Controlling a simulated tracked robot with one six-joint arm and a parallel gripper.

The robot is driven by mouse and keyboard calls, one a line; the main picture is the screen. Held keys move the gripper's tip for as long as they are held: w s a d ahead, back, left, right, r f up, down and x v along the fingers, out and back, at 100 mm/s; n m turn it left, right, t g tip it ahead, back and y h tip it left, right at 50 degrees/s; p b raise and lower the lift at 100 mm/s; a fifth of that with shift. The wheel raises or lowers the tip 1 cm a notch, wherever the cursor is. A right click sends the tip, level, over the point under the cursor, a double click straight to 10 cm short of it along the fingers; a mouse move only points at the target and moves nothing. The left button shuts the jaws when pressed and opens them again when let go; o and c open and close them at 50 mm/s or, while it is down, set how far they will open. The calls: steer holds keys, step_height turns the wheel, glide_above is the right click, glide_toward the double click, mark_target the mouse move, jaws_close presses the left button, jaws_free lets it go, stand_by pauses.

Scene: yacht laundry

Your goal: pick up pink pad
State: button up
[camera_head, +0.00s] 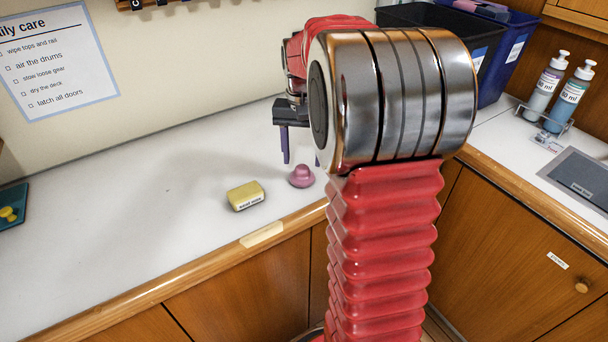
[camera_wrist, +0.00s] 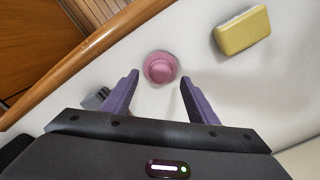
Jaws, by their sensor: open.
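The pink pad (camera_head: 301,176) is a small round piece with a raised knob, resting on the white counter near its front edge. It also shows in the wrist view (camera_wrist: 160,68), just beyond the fingertips and centred a little between them. My gripper (camera_head: 302,160) is above the counter close to the pad, its purple fingers pointing down. In the wrist view my gripper (camera_wrist: 159,78) has its two fingers spread wide with nothing between them. My arm hides part of the gripper in the head view.
A yellow block (camera_head: 246,195) with a label lies left of the pad, and also shows in the wrist view (camera_wrist: 242,31). The counter's wooden front edge (camera_head: 180,268) runs close by. Dark bins (camera_head: 490,84) and bottles (camera_head: 545,88) stand at right.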

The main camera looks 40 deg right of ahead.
mark_target(302, 167)
steer(key=shift+f, duration=1.85)
steer(key=shift+c, duration=0.5)
steer(key=c, duration=1)
steer(key=shift+r, duration=0.4)
jaws_close()
step_height(302, 167, up, 9)
steer(key=shift+r, duration=0.15)
